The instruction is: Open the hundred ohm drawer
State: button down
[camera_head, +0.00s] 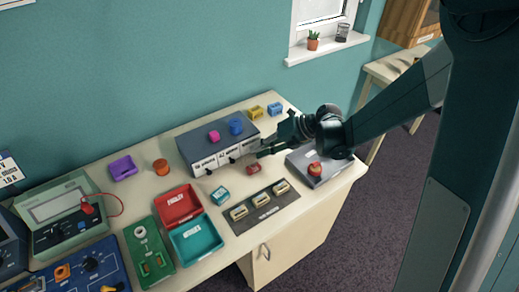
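A grey drawer cabinet (190,145) stands on the table by the wall. Its front has three white-labelled drawers side by side: left (206,163), middle (228,154) and right (248,146). They look shut, with small dark handles below. The labels are too small to read, so I cannot tell which is hundred ohm. My gripper (263,153) is at the cabinet's right end, its fingertips close in front of the right drawer. Whether it touches the drawer, and how wide its fingers are, cannot be made out.
A pink piece and a blue piece (236,127) sit on the cabinet. A red cylinder (254,170) lies just below my fingertips. A dark panel (240,226) with several modules, a teal block (220,195) and a grey box (325,176) with a red knob stand in front.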

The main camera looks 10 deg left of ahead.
jog(key=s+d+b, duration=0.1)
jog(key=s+d, duration=0.7)
jog(key=shift+d, duration=0.1)
jog(key=c, duration=2.7)
grip_release()
jog(key=shift+d+r, duration=0.1)
jog(key=shift+v, duration=5.8)
jog(key=shift+w, duration=0.1)
